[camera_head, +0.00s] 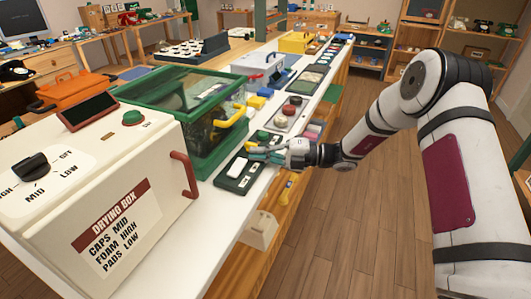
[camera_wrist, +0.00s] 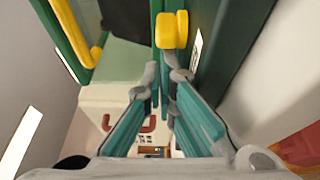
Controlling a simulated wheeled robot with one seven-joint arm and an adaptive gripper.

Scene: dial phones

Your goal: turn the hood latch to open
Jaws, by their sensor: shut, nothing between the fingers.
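The hood is a green-framed, clear-walled box (camera_head: 185,100) on the white counter. Its yellow handle (camera_head: 232,133) is on the right side and shows at upper left in the wrist view (camera_wrist: 80,38). A yellow knob (camera_wrist: 172,30), which looks like the latch, sits on a dark green part just beyond my fingertips. My gripper (camera_head: 255,150) is shut and empty beside the hood's near right corner. In the wrist view its teal fingers (camera_wrist: 166,76) point toward the knob; contact is not clear.
A cream drying box (camera_head: 110,170) with a red handle (camera_head: 184,175) stands nearest on the counter. A dark panel with a white switch (camera_head: 238,170) lies below my gripper. The floor to the right is clear.

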